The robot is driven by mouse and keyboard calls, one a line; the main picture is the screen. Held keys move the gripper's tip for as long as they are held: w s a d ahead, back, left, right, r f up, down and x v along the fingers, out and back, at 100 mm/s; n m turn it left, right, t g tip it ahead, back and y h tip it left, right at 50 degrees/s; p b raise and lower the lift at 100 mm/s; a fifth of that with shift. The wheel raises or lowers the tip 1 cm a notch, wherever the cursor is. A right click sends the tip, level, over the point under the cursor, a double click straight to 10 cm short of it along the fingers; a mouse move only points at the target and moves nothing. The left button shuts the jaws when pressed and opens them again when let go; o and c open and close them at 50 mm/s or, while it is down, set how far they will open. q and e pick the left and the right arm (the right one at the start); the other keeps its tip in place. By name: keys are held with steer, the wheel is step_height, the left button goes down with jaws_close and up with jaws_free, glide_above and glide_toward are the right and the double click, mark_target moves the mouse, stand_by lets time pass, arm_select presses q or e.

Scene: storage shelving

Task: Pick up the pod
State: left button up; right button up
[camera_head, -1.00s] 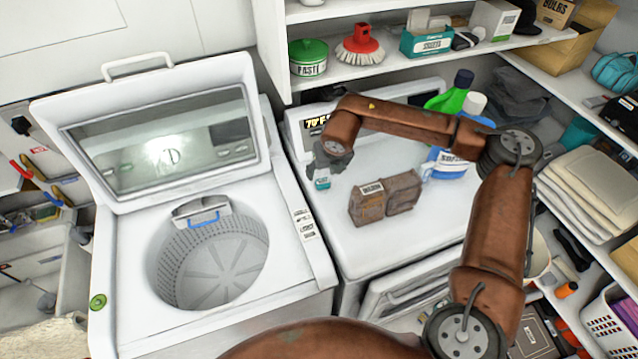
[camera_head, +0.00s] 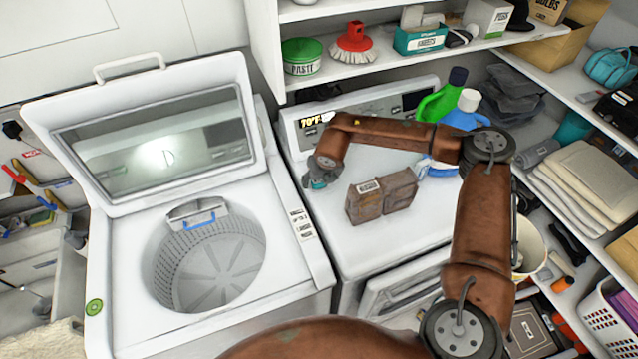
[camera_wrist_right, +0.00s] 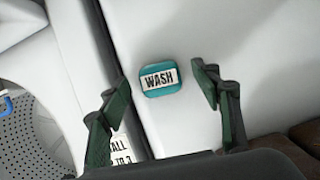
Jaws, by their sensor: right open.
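The pod is a small teal block with a white "WASH" label (camera_wrist_right: 160,77). In the right wrist view it lies on the white dryer top, between and a little beyond my open fingertips. My right gripper (camera_wrist_right: 162,98) is open and empty, with a finger to each side of the pod and no contact visible. In the head view my right gripper (camera_head: 316,183) is over the left edge of the dryer top, pointing down, and mostly covers the pod (camera_head: 318,184). My left gripper is not in view.
A brown two-part box (camera_head: 381,196) stands on the dryer (camera_head: 420,222), right of the gripper. Green and blue bottles (camera_head: 464,113) stand behind my forearm. The open washer (camera_head: 110,270) is to the left, its lid raised. A shelf (camera_head: 380,68) overhangs the back.

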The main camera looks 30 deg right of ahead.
steer(key=shift+c, duration=0.7)
steer(key=c, duration=0.9)
step_height(320, 180, up, 10)
